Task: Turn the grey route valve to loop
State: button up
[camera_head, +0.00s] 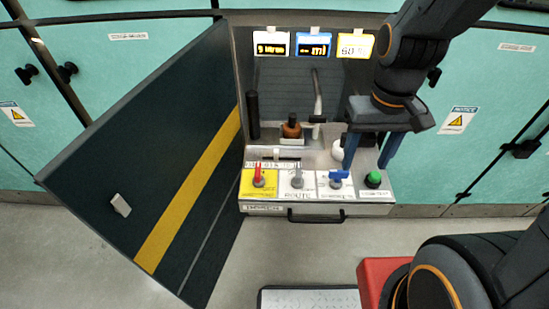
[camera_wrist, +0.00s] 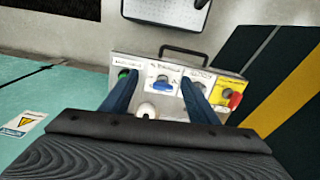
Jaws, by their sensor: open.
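The grey route valve (camera_head: 297,180) sits on a white plate marked ROUTE on the front panel, between the red-handled valve on yellow and the blue valve. Its handle points roughly up in the head view. In the wrist view the grey valve (camera_wrist: 201,87) is partly hidden by one finger. My gripper (camera_head: 367,163) is open and empty, with its fingers pointing down over the right part of the panel, near the blue valve and green button. It is to the right of the grey valve and not holding it. The loop marking is too small to read.
The blue valve (camera_head: 337,179), green button (camera_head: 373,179) and red valve (camera_head: 258,176) share the panel. A brown bottle (camera_head: 291,127), a white round object (camera_head: 338,149) and a dark cylinder (camera_head: 253,115) stand behind. An open dark door (camera_head: 150,150) stands left.

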jog(key=shift+o, duration=0.5)
jog(key=w+a+f+n+g+h+p, duration=0.1)
jog(key=w+a+f+n+h+p, duration=0.1)
jog(key=w+a+n, duration=0.3)
jog(key=a+n, duration=0.3)
jog(key=n, duration=0.1)
jog(key=shift+a, duration=0.3)
jog(key=n+h+p, duration=0.2)
jog(key=n, duration=0.6)
send_near(298, 170)
jog(key=f, duration=0.1)
jog(key=shift+t+h, duration=0.3)
jog(key=shift+t, duration=0.1)
jog(key=shift+s+p+x, duration=0.15)
jog(key=shift+p+x, duration=0.05)
jog(key=shift+x, duration=1.75)
jog(key=shift+s+p+x, duration=0.15)
jog(key=shift+s+x, duration=0.05)
jog(key=shift+x, duration=1.75)
jog(key=c, duration=1)
jog(key=shift+c, duration=0.2)
